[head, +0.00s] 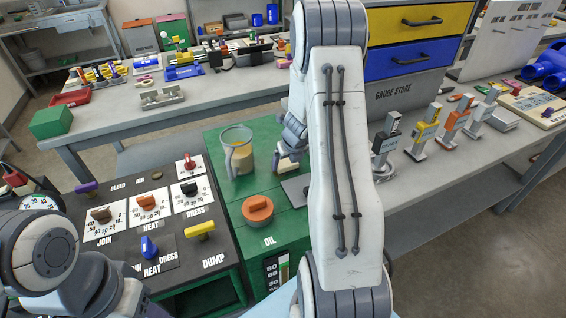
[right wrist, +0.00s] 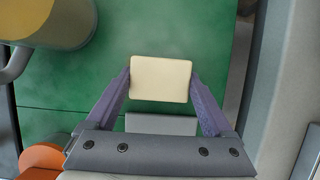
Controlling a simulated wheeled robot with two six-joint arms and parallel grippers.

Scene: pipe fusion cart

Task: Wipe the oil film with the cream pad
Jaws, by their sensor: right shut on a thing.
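The cream pad (right wrist: 160,80) is held between the two purple-grey fingers of my right gripper (right wrist: 160,88), over the green top (right wrist: 190,35). In the head view the pad (head: 287,163) shows as a small pale block beside my right forearm, which hides most of the gripper. I cannot tell whether the pad touches the green top. The oil film does not stand out clearly; the green shows only soft darker and lighter patches. My left arm shows at the lower left of the head view, but its gripper does not.
A clear jug (head: 238,153) with yellowish liquid stands left of the pad. An orange-capped filler (head: 257,209) and a grey plate (head: 296,190) are nearer. The dark knob panel (head: 170,262) lies left. Several upright gauges, including a yellow one (head: 424,133), stand right of my arm.

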